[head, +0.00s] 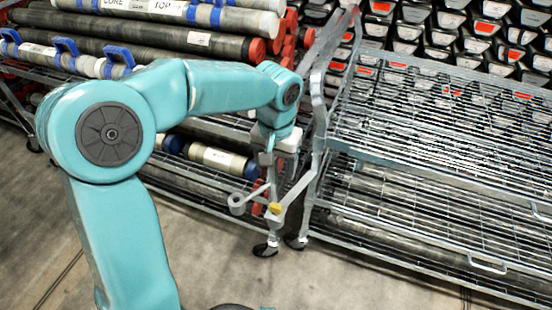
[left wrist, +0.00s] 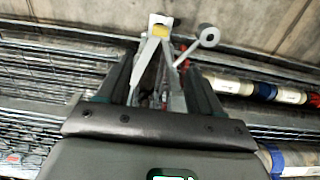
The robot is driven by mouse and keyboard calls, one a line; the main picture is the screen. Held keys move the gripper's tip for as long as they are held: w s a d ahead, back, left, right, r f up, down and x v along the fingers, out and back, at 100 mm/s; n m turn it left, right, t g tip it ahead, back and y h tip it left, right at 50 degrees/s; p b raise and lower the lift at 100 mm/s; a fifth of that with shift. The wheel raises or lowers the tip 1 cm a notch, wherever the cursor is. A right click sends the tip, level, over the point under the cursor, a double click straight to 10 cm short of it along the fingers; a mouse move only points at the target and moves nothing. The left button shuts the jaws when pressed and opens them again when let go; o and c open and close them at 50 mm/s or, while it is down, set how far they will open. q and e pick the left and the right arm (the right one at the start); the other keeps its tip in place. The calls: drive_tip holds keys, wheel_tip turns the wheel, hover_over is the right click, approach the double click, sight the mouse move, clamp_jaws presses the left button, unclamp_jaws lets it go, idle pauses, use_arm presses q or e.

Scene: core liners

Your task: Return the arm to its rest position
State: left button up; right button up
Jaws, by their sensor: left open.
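My left arm comes in from the left in the head view and bends down at the wrist. My left gripper (head: 277,168) points down beside the end frame of the wire cart (head: 322,100). In the left wrist view the left gripper (left wrist: 163,72) is open, with its two dark fingers apart. A grey metal lever (head: 262,190) with a yellow piece (head: 275,208) and a round grey end shows just below the gripper. In the wrist view the lever (left wrist: 183,52) lies beyond and between the fingers; I cannot tell whether they touch. My right gripper is out of view.
A rack on the left holds core tubes (head: 150,45) with blue and red ends. The cart's wire shelf (head: 430,140) on the right looks empty. Dark bins with labels (head: 495,10) stand behind it. The concrete floor (head: 230,255) in front is clear.

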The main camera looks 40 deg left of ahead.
use_arm(q)
drive_tip(key=shift+r, duration=0.25)
idle(0.5)
drive_tip(key=d+f+m+h+p, duration=0.1)
drive_tip(key=d+f+h+p, duration=0.15)
drive_tip(key=d+f, duration=0.5)
drive_tip(key=s+d+f+p, duration=0.2)
drive_tip(key=s+d+f, duration=0.1)
drive_tip(key=s+f, duration=0.4)
drive_tip(key=s+d+f+h+p, duration=0.1)
drive_tip(key=s+d+f+p, duration=0.2)
drive_tip(key=s+f, duration=0.5)
drive_tip(key=shift+d+f, duration=0.4)
drive_tip(key=shift+d, duration=0.35)
drive_tip(key=shift+h, duration=0.25)
drive_tip(key=c, duration=0.4)
drive_tip(key=shift+a, duration=0.1)
drive_tip(key=shift+c, duration=0.2)
